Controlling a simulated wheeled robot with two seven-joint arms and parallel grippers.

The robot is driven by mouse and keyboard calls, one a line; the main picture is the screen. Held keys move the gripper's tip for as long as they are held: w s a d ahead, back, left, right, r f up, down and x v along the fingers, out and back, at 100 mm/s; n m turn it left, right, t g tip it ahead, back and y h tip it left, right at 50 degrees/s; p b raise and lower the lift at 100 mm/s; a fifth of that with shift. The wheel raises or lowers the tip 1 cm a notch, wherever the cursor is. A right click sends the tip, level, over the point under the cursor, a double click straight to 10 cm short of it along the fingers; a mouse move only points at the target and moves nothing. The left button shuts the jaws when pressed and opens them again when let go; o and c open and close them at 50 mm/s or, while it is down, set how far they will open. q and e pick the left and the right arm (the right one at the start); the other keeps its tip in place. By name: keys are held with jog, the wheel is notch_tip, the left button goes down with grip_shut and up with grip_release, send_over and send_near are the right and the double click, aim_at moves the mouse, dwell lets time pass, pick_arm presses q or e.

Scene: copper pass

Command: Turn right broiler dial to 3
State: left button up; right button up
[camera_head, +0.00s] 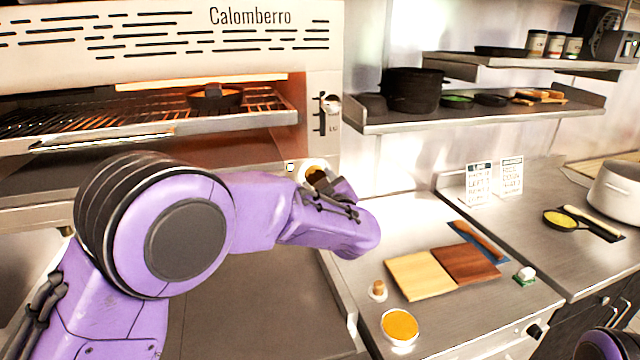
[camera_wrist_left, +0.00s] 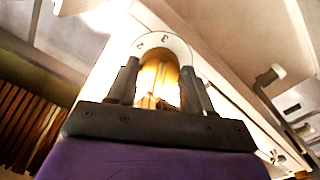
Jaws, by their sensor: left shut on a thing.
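The broiler (camera_head: 265,62), a pale metal unit marked "Calomberro", stands at the left and back of the head view. Its right dial (camera_head: 316,172) is low on the front panel and partly covered by my left gripper (camera_head: 326,182). In the left wrist view the dial (camera_wrist_left: 158,82) looks golden and brightly lit, with a white numbered ring (camera_wrist_left: 165,41) behind it. A "3" shows near the top of the ring. My left gripper (camera_wrist_left: 158,88) has one finger on each side of the dial and is shut on it. The dial's exact pointing is unclear in the glare. My right gripper is out of view.
A dark pan (camera_head: 214,97) sits on the broiler's rack (camera_head: 265,103). A slider control (camera_head: 322,115) is above the dial. The steel counter (camera_head: 455,312) at right holds cutting boards (camera_head: 420,276) and a bowl of orange food (camera_head: 400,326). A shelf (camera_head: 480,117) juts out above.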

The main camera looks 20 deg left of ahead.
pick_arm(q)
jog(key=shift+r, duration=0.2)
jog(key=o, duration=0.8)
jog(key=shift+o, duration=1.1)
jog(key=shift+w, duration=0.1)
jog(key=shift+a+f, duration=0.1)
jog(key=shift+f, duration=0.1)
jog(key=b+v, duration=0.4)
jog(key=v, duration=0.6)
jog(key=shift+s+b, duration=0.25)
jog(key=shift+b, duration=0.05)
